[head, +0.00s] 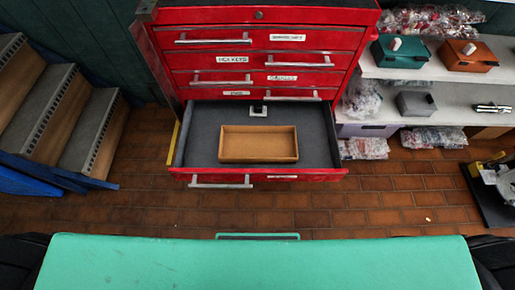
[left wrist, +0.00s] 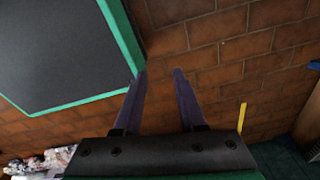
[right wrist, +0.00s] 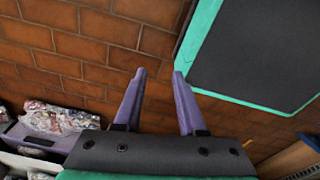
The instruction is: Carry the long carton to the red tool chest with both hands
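The red tool chest (head: 258,15) stands ahead at the top middle of the head view. Its lowest visible drawer (head: 193,165) is pulled out. A shallow, open, brown box (head: 258,146) lies in that drawer and looks empty. No long carton can be made out in any view. My left gripper (left wrist: 160,72) is open and empty above the brick floor in the left wrist view. My right gripper (right wrist: 159,72) is open and empty above the floor in the right wrist view. Neither gripper shows in the head view.
A small grey-and-white object (head: 258,111) sits at the drawer's back. Shelves (head: 460,82) with boxes and plastic bags stand right. Wooden steps (head: 60,120) stand left. A dark machine (head: 490,185) stands at the right edge.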

